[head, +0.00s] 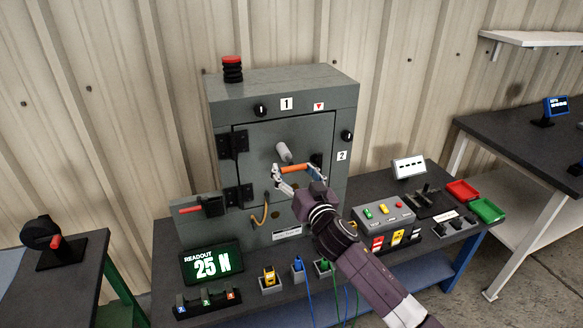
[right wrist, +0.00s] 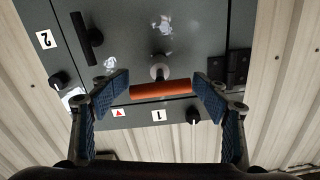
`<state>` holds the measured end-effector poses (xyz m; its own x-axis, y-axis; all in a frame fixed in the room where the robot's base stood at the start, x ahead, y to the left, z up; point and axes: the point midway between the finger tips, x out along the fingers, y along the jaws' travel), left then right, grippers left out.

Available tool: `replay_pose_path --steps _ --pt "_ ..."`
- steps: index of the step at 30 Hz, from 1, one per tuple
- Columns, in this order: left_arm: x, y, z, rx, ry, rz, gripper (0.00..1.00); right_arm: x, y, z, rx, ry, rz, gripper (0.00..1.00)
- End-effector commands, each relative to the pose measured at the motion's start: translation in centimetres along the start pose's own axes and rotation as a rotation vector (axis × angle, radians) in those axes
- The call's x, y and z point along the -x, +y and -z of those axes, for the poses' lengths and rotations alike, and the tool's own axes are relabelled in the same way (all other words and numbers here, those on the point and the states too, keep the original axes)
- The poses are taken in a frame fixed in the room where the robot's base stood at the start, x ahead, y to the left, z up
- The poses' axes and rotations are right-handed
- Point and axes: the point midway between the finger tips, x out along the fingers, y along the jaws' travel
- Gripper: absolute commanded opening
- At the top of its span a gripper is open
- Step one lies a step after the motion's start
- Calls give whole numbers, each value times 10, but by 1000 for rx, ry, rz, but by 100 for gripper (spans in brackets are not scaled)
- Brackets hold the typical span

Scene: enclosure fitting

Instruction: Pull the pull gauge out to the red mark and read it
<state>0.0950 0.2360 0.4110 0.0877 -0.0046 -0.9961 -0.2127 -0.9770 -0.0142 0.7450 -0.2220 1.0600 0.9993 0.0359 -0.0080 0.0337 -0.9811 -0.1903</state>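The pull gauge has a light grey barrel (head: 283,152) standing out from the cabinet door and an orange cross handle (head: 297,168). In the right wrist view the orange handle (right wrist: 165,90) lies crosswise between my fingers, with the grey stem behind it. My right gripper (head: 298,173) has one finger against each end of the handle. The fingers (right wrist: 164,88) look closed on its ends. I cannot make out a red mark on the gauge. My left gripper is not in view.
The grey cabinet (head: 225,110) has black knobs, hinges and a lever at its left.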

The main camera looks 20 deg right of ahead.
Motion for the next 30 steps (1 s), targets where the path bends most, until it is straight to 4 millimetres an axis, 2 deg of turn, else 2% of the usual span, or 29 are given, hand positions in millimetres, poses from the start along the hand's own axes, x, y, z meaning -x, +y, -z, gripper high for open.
replay_pose_path --steps 1,4,9,16,20,30 --pt "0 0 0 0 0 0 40 1 2 -6 1 -9 -3 71" --pt "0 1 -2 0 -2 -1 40 1 2 -4 -1 -7 -3 80" --pt "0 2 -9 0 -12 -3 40 0 2 -2 -2 -3 -2 80" --pt "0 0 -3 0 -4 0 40 8 1 -2 -4 -2 -2 80" --pt "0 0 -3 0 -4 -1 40 27 2 -2 -5 -2 -2 80" --pt "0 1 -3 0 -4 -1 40 95 3 -2 -5 -4 -4 80"
